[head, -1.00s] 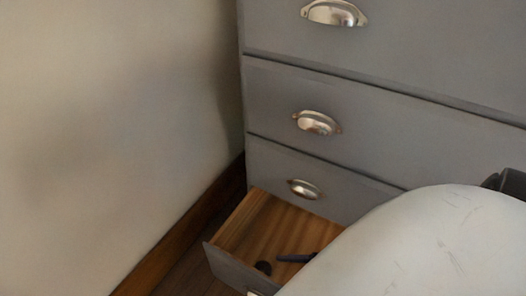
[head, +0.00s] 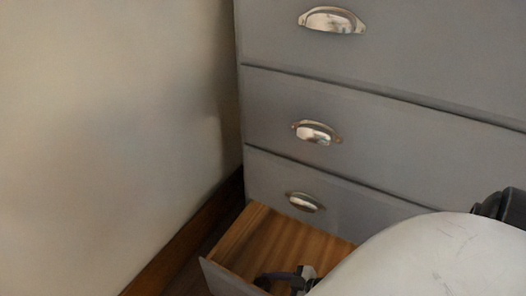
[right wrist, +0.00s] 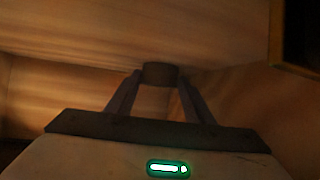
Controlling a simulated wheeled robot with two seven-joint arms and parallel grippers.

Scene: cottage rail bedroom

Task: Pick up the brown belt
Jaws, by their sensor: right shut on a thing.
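The brown belt (right wrist: 160,73) appears as a small dark brown roll between the fingertips of my right gripper (right wrist: 159,80) in the right wrist view. The fingers are shut on it from both sides. In the head view my right gripper (head: 284,278) is at the open bottom drawer (head: 262,237), near its front. A dark shape at the fingertips there is too small to tell apart clearly. My white right arm covers the right part of the drawer. My left gripper is not in view.
The grey chest (head: 400,135) has closed drawers with metal cup handles above the open one. A plain wall (head: 110,130) with a brown skirting board (head: 185,245) stands to the left. Wooden drawer surfaces surround the gripper in the right wrist view.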

